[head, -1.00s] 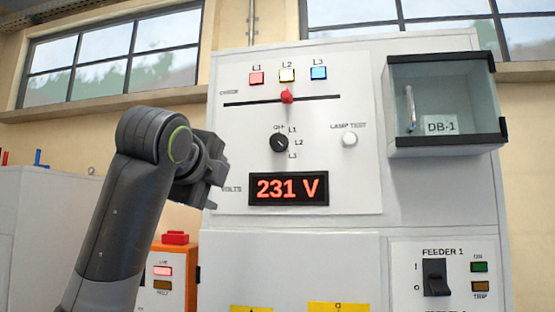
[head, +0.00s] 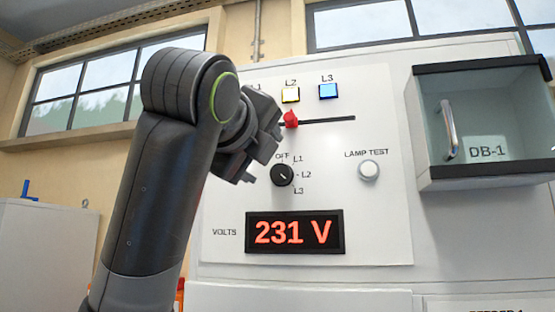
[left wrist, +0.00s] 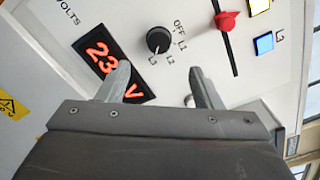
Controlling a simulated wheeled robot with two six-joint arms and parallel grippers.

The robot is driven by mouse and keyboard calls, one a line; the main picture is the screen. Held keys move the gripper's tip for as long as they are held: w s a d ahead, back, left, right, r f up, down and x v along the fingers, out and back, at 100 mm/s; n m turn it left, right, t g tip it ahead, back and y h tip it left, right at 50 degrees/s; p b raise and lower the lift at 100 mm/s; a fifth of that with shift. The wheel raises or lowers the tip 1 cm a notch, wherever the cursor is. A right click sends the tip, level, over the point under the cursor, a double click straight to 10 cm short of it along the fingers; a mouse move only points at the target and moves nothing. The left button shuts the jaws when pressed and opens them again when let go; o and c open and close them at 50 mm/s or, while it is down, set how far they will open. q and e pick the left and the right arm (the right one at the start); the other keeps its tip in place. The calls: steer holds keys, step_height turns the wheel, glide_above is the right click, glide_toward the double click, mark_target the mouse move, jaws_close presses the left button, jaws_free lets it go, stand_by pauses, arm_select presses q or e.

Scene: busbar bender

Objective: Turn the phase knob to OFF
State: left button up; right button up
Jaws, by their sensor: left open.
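The phase knob (head: 282,175) is a round black knob on the white panel (head: 385,225), with OFF, L1, L2 and L3 printed around it. It also shows in the left wrist view (left wrist: 158,40). Its small white mark appears to lie towards L3, not OFF. My left gripper (head: 262,153) is just left of and above the knob in the head view, not touching it. In the left wrist view the fingers (left wrist: 160,68) are apart and empty, with the knob beyond the gap between them. My right gripper is not in view.
A red slider (head: 291,119) sits in a slot above the knob, under the L2 lamp (head: 290,95) and L3 lamp (head: 329,91). The voltmeter (head: 295,232) below reads 231 V. A lamp test button (head: 369,170) and glass DB-1 box (head: 485,125) are to the right.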

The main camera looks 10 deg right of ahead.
mark_target(278, 173)
arm_select(q)
steer(key=p+x, duration=0.4)
steer(key=x, duration=0.6)
steer(key=shift+w+d+f+p, duration=0.1)
steer(key=shift+w+p, duration=0.1)
steer(key=shift+w, duration=0.15)
steer(key=shift+w+d+f+p, duration=0.1)
steer(key=shift+w+d+p, duration=0.1)
steer(key=shift+w, duration=0.15)
steer(key=shift+a+r, duration=0.1)
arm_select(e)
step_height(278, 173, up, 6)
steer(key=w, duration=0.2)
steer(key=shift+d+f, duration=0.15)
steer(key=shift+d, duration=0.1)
arm_select(q)
steer(key=shift+s, duration=0.1)
steer(key=shift+c, duration=0.5)
steer(key=c, duration=0.9)
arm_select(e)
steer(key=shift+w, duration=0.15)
